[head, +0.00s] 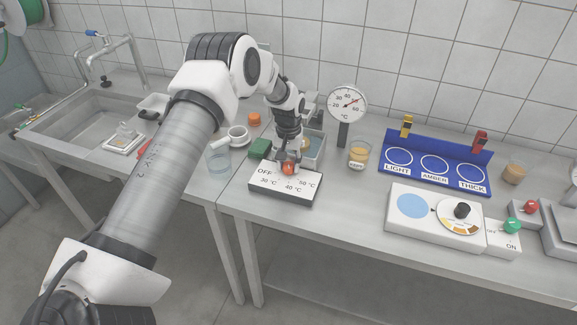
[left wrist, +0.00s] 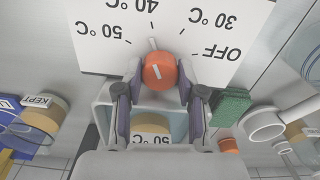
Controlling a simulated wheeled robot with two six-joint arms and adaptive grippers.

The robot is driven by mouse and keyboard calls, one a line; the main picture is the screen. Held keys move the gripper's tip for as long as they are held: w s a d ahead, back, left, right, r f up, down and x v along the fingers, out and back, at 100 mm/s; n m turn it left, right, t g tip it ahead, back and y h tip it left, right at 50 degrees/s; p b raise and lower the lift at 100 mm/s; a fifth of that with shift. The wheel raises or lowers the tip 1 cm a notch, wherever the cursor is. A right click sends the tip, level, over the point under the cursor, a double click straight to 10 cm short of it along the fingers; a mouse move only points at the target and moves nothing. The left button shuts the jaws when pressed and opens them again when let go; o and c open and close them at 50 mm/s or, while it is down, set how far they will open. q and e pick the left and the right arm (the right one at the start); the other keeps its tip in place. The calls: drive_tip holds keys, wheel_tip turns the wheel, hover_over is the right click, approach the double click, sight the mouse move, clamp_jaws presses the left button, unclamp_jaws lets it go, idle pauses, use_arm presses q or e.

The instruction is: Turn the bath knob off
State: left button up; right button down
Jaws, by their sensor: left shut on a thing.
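The bath knob (head: 289,169) is orange-red and sits on the white control panel (head: 270,187) marked OFF, 30 °C, 40 °C and 50 °C. In the left wrist view the knob (left wrist: 159,71) shows close up, and its pale pointer is directed near the 40 °C mark. My left gripper (left wrist: 158,80) has one finger on each side of the knob and is shut on it. In the head view my left gripper (head: 288,163) comes down on the knob from above and covers part of it. My right gripper is not in view.
The bath (head: 313,150) stands behind the panel with a jar in it. A dial thermometer (head: 347,105) stands behind it. A green block (head: 260,149), a cup (head: 238,136) and a glass (head: 218,160) are to the left. A labelled jar (head: 359,155) is to the right.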

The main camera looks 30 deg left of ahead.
use_arm(q)
drive_tip(key=m, duration=0.2)
drive_tip(key=m+b, duration=0.1)
drive_tip(key=m, duration=0.1)
drive_tip(key=shift+s+f+m, duration=0.1)
drive_tip(key=shift+f+m, duration=0.1)
drive_tip(key=shift+m, duration=0.1)
drive_tip(key=m+b, duration=0.1)
drive_tip(key=m, duration=0.2)
drive_tip(key=shift+m, duration=0.3)
drive_tip(key=m+b, duration=0.1)
drive_tip(key=m, duration=0.3)
drive_tip(key=shift+m, duration=0.3)
drive_tip(key=m, duration=0.4)
drive_tip(key=shift+m+b, duration=0.3)
drive_tip(key=shift+s, duration=0.1)
drive_tip(key=o, duration=0.9)
drive_tip(key=shift+c, duration=0.2)
drive_tip(key=shift+w, duration=0.2)
drive_tip(key=shift+r, duration=0.15)
